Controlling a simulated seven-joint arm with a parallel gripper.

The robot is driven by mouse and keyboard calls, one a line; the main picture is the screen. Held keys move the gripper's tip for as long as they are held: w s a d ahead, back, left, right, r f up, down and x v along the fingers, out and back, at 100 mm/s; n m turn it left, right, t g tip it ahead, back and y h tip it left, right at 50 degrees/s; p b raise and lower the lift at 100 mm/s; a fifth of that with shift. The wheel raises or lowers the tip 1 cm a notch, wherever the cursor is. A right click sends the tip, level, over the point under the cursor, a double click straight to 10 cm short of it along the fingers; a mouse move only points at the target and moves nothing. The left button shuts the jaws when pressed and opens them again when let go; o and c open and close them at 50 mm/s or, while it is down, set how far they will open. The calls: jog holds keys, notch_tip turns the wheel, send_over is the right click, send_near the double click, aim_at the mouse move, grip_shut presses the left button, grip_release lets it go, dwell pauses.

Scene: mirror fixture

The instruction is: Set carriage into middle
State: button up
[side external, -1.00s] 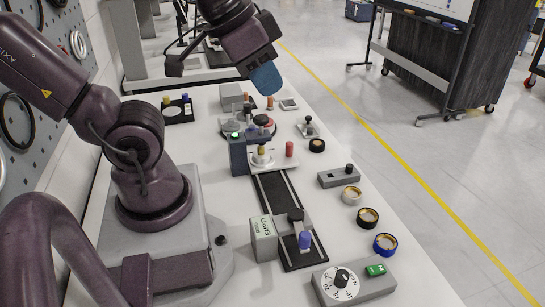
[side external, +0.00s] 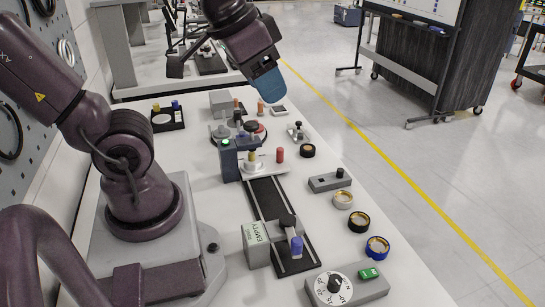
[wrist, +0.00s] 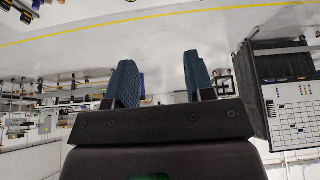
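A black rail (side external: 268,199) with pale edge lines runs along the bench. A grey carriage with a black knob (side external: 288,221) sits near the rail's near end, with a blue peg (side external: 296,246) beside it. A grey block labelled EMPTY (side external: 257,240) stands left of it. My gripper (side external: 268,86) is raised above the far part of the bench, away from the carriage. The wrist view shows its blue fingers (wrist: 159,82) apart, with nothing between them.
A dial box with a green button (side external: 345,287) stands at the near end. Several round rings, including a blue one (side external: 377,247), line the right side with a grey switch box (side external: 329,182). A dark upright block (side external: 229,160) stands beside the rail's far end.

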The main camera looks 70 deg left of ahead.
jog(key=w+a+f+n+g, duration=0.2)
jog(key=w+a+n, duration=0.1)
jog(key=w+a, duration=0.4)
jog(key=n+g, duration=0.3)
jog(key=n, duration=0.2)
send_near(280, 148)
notch_tip(280, 148, down, 11)
jog(key=shift+w+a+f, duration=0.1)
grip_shut()
